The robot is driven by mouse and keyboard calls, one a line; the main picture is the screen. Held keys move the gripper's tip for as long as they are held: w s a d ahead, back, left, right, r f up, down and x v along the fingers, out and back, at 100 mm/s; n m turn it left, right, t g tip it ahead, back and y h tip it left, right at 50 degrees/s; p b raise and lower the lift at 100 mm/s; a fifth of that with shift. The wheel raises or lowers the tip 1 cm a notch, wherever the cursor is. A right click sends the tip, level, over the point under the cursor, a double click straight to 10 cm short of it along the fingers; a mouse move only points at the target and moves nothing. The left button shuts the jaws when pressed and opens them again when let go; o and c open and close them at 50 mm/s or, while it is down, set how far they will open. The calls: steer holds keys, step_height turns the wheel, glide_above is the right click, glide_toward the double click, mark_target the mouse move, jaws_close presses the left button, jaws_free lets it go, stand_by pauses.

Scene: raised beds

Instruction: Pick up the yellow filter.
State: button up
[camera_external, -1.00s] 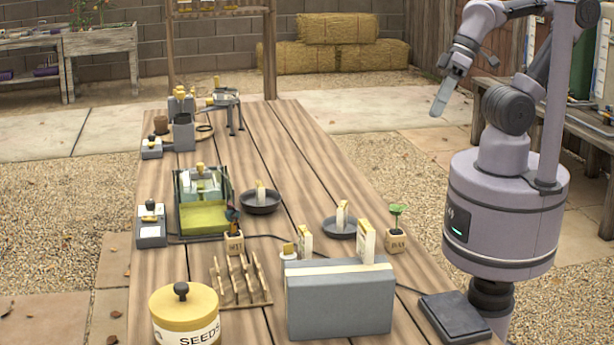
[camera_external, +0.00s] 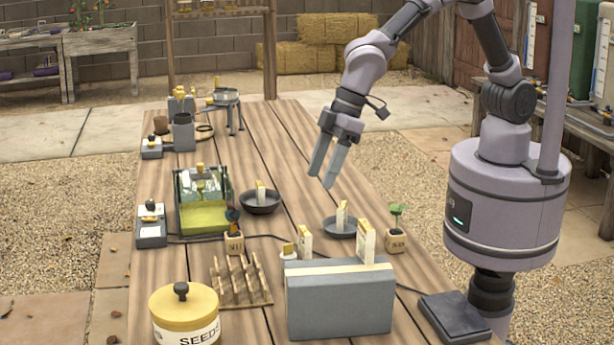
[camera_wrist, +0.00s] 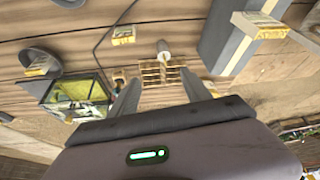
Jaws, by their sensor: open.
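A yellow-green slab (camera_external: 204,219), which looks like the yellow filter, lies at the front of a clear-walled tank (camera_external: 177,200) on the left half of the table. Whether it is the filter I cannot tell for certain. The tank also shows in the wrist view, left of my fingers, with yellow-green inside (camera_wrist: 80,92). My gripper (camera_external: 323,180) hangs above the table, right of the tank and well apart from it. Its fingers point down and are parted, with nothing between them. It also shows in the wrist view (camera_wrist: 162,86).
Two dark dishes with tags (camera_external: 260,204) (camera_external: 340,229) stand between tank and gripper side. A grey box (camera_external: 338,303), wooden rack (camera_external: 240,282), seed tin (camera_external: 184,315) and small plant pot (camera_external: 396,242) are nearer. The table's far right planks (camera_external: 290,135) are clear.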

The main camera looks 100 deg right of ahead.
steer(key=b, duration=0.4)
glide_toward(289, 254)
steer(key=s+x, duration=0.1)
steer(key=x, duration=0.6)
steer(key=b+x, duration=0.1)
steer(key=x, duration=0.1)
steer(key=b+x, duration=0.1)
steer(key=x, duration=0.1)
steer(key=shift+w+d, duration=0.2)
steer(key=shift+w, duration=0.15)
steer(key=shift+r, duration=0.15)
jaws_close()
